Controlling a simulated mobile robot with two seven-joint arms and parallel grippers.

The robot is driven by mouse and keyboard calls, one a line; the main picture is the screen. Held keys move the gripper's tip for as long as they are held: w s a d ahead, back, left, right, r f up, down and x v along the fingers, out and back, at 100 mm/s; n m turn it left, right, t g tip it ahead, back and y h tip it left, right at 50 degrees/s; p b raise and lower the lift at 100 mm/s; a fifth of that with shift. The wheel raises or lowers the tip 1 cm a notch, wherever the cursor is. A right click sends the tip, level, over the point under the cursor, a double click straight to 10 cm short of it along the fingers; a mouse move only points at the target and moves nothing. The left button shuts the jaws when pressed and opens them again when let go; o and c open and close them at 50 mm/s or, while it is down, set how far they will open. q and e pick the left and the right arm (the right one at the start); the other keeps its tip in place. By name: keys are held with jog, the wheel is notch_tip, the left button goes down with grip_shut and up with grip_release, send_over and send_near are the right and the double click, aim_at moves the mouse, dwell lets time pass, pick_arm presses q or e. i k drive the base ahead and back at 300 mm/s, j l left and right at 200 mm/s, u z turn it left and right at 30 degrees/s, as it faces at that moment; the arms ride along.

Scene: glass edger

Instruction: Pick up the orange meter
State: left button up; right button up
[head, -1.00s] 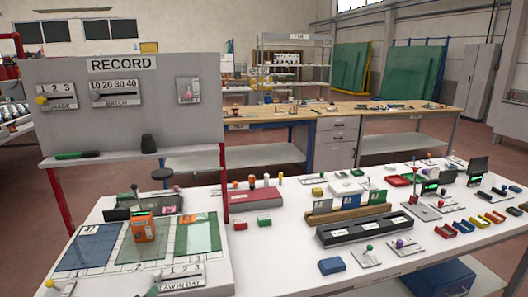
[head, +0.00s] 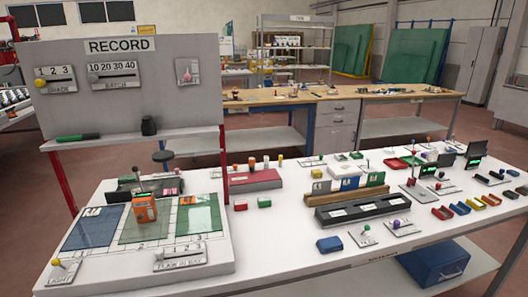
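The orange meter (head: 144,209) stands upright on the white board at the left of the table, at the edge of the middle green glass pane (head: 146,231). It is a small orange box with a display on its upper front. A blue pane (head: 95,229) lies to its left and another green pane (head: 199,222) to its right. Neither of my grippers is in the head view, and nothing touches the meter from above.
The RECORD panel (head: 118,75) rises behind the meter on red posts, with a shelf (head: 125,141) holding a green marker. A FLAW IN BAY slider (head: 180,258) and a LIGHT switch (head: 62,272) sit in front.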

aim_at(144, 203)
jog(key=i+j+u, duration=0.25)
jog(key=j, duration=0.3)
jog(key=i+j+u, duration=0.2)
jog(key=i+j, duration=0.2)
jog(key=j, duration=0.1)
